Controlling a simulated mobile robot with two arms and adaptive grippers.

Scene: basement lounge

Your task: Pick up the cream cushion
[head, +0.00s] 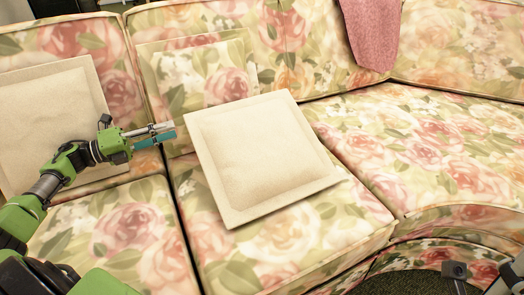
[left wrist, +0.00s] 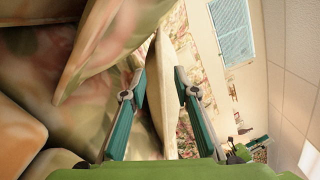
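A square cream cushion (head: 262,155) with a raised border rests tilted on the middle sofa seat. My left gripper (head: 172,131) is just left of its upper left corner, pointing at it. In the left wrist view the two fingers (left wrist: 160,82) stand apart, with the thin pale edge of a cushion (left wrist: 162,110) showing in the gap; I cannot tell whether they touch it. A second cream cushion (head: 45,115) leans on the backrest at the left, partly behind my left arm. Part of my right gripper shows at the lower right; its fingers are unclear.
The floral sofa (head: 420,140) curves around to the right, with a clear seat there. A floral cushion (head: 195,75) leans on the backrest behind the cream cushion. A pink cloth (head: 370,35) hangs over the backrest. Dark carpet shows at the lower right.

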